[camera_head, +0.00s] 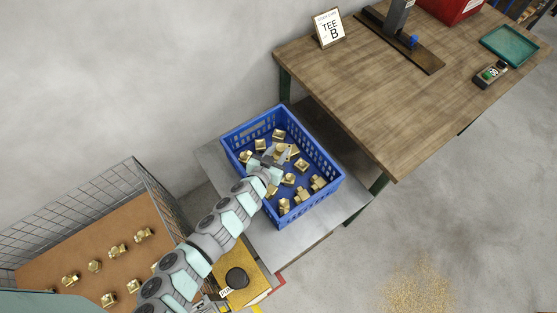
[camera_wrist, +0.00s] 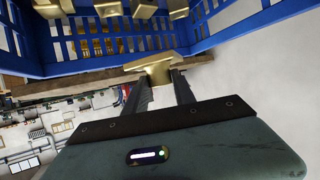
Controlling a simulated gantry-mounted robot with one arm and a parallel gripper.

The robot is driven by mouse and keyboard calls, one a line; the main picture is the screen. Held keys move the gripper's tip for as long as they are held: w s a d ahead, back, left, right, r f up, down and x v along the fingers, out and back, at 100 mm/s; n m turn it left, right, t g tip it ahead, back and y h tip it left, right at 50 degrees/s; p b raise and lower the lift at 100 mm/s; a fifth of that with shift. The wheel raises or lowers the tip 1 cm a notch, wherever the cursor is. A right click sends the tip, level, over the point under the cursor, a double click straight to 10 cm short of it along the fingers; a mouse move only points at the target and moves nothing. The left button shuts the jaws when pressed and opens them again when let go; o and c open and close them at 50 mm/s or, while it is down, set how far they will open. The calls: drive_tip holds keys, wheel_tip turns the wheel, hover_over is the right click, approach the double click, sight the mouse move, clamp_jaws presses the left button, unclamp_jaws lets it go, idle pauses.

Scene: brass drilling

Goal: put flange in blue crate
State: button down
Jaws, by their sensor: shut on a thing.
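The blue crate (camera_head: 315,207) stands on a grey surface beside the wooden table, with several brass fittings inside. My gripper (camera_head: 283,156) reaches in over the crate's middle, above the fittings. In the wrist view, my gripper's two fingers (camera_wrist: 158,82) are shut on a brass flange (camera_wrist: 152,65), a piece with a flat plate on top. The blue crate wall (camera_wrist: 100,52) shows behind it in that view. In the head view the held flange is hard to tell apart from the fittings around it.
A wire-sided bin (camera_head: 50,250) with several brass pieces on a brown floor is at the lower left. The wooden table (camera_head: 370,110) at the right holds a "TEE B" sign (camera_head: 329,29), a drill stand (camera_head: 400,40), and a green tray (camera_head: 509,46). A yellow box (camera_head: 245,292) lies near my arm.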

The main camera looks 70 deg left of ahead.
sight(278, 157)
wheel_tip(278, 157, down, 5)
drive_tip(key=shift+a+r, duration=0.1)
drive_tip(key=shift+w+f, duration=0.1)
drive_tip(key=shift+f, duration=0.25)
drive_tip(key=shift+f+b, duration=0.45)
drive_tip(key=shift+f, duration=0.2)
drive_tip(key=c, duration=1)
unclamp_jaws()
drive_tip(key=shift+c, duration=0.2)
